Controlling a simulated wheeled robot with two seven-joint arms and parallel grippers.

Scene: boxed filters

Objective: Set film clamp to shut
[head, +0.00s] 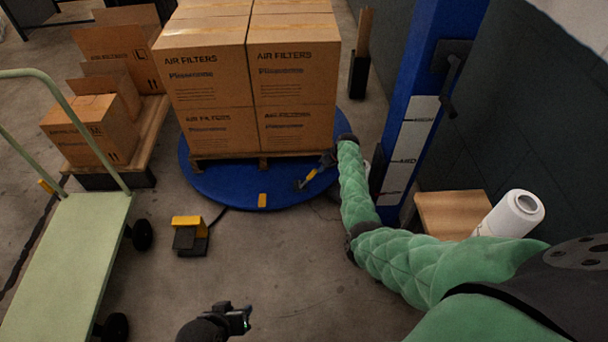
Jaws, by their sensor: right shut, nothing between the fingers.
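The film clamp (309,177), a small yellow and black piece, sits on the blue turntable (225,188) near its front right edge, in front of the pallet. It is too small to tell whether it is open or shut. My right gripper (326,160), at the end of the green-sleeved arm, is shut and empty just above and right of the clamp. I cannot tell whether it touches the clamp. My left gripper (246,317) is low at the bottom of the view, away from the turntable; its finger gap is not clear.
Stacked air filter boxes (205,82) stand on a pallet on the turntable. A blue mast (400,130) rises at right, near my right arm. A yellow-black foot pedal (189,237) and a green cart (70,265) are at left. A white film roll (512,215) is at right.

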